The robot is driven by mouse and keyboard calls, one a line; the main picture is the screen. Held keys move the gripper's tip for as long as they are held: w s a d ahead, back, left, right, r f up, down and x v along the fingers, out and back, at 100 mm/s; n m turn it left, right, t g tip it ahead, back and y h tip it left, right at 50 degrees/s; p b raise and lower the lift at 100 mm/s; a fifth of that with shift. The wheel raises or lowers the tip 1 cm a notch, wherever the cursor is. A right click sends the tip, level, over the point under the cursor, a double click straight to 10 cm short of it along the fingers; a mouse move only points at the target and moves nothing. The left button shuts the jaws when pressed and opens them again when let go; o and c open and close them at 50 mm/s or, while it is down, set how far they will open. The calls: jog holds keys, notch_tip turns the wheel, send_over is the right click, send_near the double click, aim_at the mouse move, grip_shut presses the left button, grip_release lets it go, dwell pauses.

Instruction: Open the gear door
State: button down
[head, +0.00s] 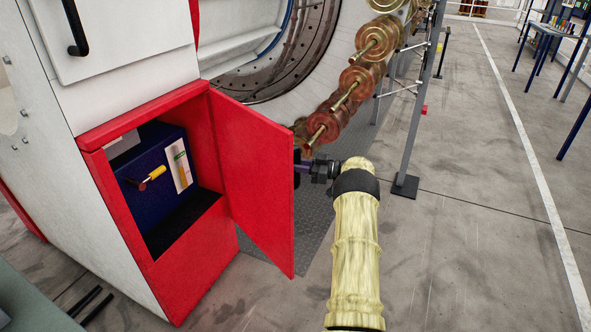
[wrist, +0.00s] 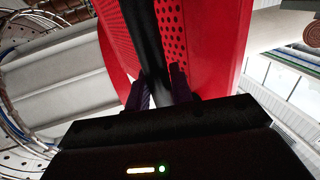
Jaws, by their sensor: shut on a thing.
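The red gear door (head: 255,175) stands swung open from a red-framed compartment, hinged at the compartment's right side. In the wrist view the door (wrist: 208,45) fills the upper middle, with a perforated strip. My gripper (head: 303,168) is at the door's free edge, on its far side, so its fingers are mostly hidden in the head view. In the wrist view my gripper's two dark fingers (wrist: 160,88) are shut on the black door handle (wrist: 147,40). Inside the compartment is a dark blue gear box (head: 160,185) with a yellow-handled lever (head: 153,174).
The white machine housing (head: 60,170) surrounds the compartment. Copper-coloured spools (head: 325,125) hang behind the door, near my gripper. A grey post (head: 420,100) stands to the right on a dark foot. The floor (head: 470,220) to the right is clear.

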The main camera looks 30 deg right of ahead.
jog(key=shift+w+d+r, duration=0.1)
jog(key=shift+w+d, duration=0.35)
jog(key=shift+d, duration=0.25)
jog(key=c, duration=1.3)
grip_release()
jog(key=shift+w, duration=0.1)
jog(key=v, duration=1.7)
jog(key=shift+s+d, duration=0.2)
jog(key=shift+s, duration=0.1)
jog(key=shift+w, duration=0.1)
